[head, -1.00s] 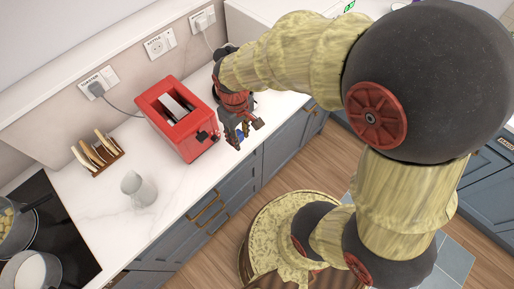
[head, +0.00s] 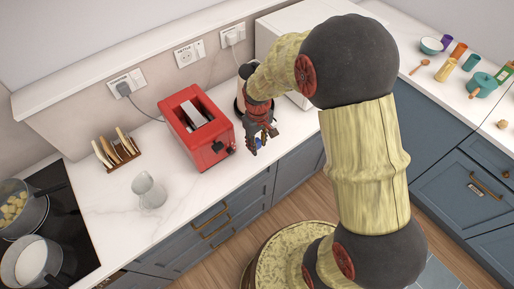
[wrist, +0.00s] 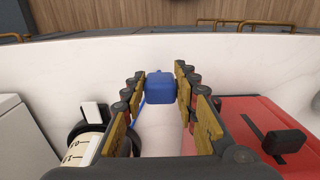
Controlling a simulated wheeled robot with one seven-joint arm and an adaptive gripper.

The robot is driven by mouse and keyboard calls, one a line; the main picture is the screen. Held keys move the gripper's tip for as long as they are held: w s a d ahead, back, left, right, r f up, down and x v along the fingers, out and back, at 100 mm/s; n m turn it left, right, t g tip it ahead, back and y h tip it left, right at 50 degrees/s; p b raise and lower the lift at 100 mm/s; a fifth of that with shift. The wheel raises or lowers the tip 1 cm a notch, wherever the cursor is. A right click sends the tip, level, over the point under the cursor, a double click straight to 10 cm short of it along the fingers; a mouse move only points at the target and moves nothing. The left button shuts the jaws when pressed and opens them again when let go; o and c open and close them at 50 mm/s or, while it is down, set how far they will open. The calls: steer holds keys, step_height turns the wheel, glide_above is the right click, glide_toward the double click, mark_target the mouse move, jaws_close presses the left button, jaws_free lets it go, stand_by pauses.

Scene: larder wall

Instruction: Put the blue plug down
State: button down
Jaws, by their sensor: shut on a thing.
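The blue plug (wrist: 160,87) is held between the fingertips of my gripper (wrist: 161,82) in the wrist view. A thin blue strip, perhaps its cord, runs down beside the left finger. In the head view my gripper (head: 262,143) hangs just right of the red toaster, near the counter's front edge. A small bit of the blue plug (head: 258,145) shows at its tips. I cannot tell whether the plug touches the white counter (head: 120,205); the gap below it is hard to judge.
The red toaster (head: 197,126) stands close left of my gripper and shows in the wrist view (wrist: 265,140). A dark-and-cream appliance (wrist: 82,150) stands on the other side. A glass jug (head: 150,190), toast rack (head: 117,150) and hob with pots are further left. Wall sockets (head: 188,55) line the back.

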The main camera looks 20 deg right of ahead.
steer(key=shift+w+d+f, duration=0.1)
steer(key=shift+w+f, duration=0.5)
steer(key=shift+f, duration=0.15)
steer(key=shift+w+f, duration=0.15)
steer(key=shift+f, duration=1.45)
steer(key=shift+f+b, duration=0.45)
steer(key=shift+b, duration=0.05)
steer(key=shift+f, duration=0.15)
steer(key=c, duration=1.4)
jaws_free()
